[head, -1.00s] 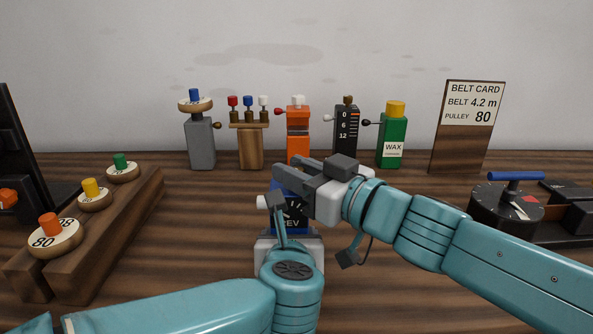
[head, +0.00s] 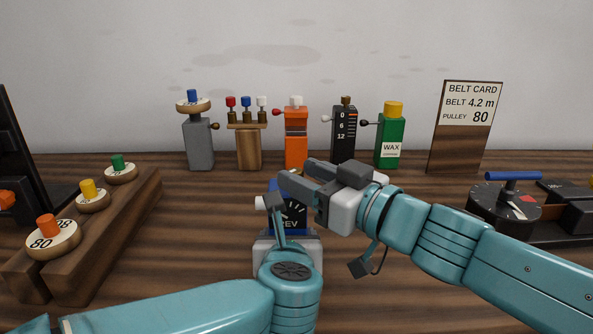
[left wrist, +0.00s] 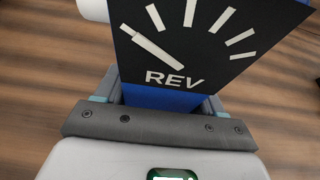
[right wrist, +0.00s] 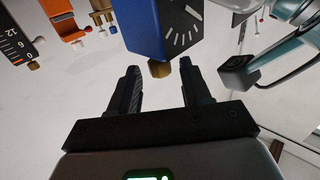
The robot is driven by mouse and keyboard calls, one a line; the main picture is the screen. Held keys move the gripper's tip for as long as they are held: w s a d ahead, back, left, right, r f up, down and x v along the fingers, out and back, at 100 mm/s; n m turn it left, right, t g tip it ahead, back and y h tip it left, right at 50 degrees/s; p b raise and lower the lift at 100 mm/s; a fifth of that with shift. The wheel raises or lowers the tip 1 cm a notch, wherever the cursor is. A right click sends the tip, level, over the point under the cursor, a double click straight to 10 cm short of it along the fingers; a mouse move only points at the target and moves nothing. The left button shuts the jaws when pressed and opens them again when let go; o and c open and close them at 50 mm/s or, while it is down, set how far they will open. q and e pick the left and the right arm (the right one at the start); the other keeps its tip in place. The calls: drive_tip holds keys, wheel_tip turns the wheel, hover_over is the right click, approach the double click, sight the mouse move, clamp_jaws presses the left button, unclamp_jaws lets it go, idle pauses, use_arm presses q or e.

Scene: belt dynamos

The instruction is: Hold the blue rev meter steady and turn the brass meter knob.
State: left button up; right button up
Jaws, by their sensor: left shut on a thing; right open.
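The blue rev meter (head: 291,217) has a dark REV dial with white marks and a white side knob (head: 260,203). My left gripper (head: 289,232) is shut on its lower body; the left wrist view shows a finger on each side of the meter (left wrist: 160,97). My right gripper (head: 298,174) is above the meter and partly covers its top. In the right wrist view the brass meter knob (right wrist: 160,69) sticks out of the blue meter (right wrist: 150,28), between the tips of my open right gripper (right wrist: 161,74), with gaps on both sides.
Behind stand a grey block (head: 200,145), a wooden lever stand (head: 249,150), an orange device (head: 297,150), a black scale (head: 344,135) and a green wax bottle (head: 390,140). A pulley rack (head: 110,235) is left. A belt card (head: 466,125) and dark dial unit (head: 505,208) are right.

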drive_tip(key=v, duration=0.9)
drive_tip(key=shift+s+d, duration=0.25)
wheel_tip(320, 180, up, 6)
drive_tip(key=s+a+n+g+y, duration=0.2)
drive_tip(key=s+n+g+y, duration=0.1)
drive_tip(key=n+g+y, duration=0.25)
drive_tip(key=w+d+f+g, duration=0.2)
drive_tip(key=w+d+f, duration=0.2)
drive_tip(key=w+f, duration=0.3)
drive_tip(key=shift+h, duration=0.55)
drive_tip(key=x, duration=0.7)
drive_tip(key=w+r+x, duration=0.1)
drive_tip(key=x, duration=0.3)
drive_tip(key=shift+w, duration=0.1)
drive_tip(key=shift+c, duration=0.3)
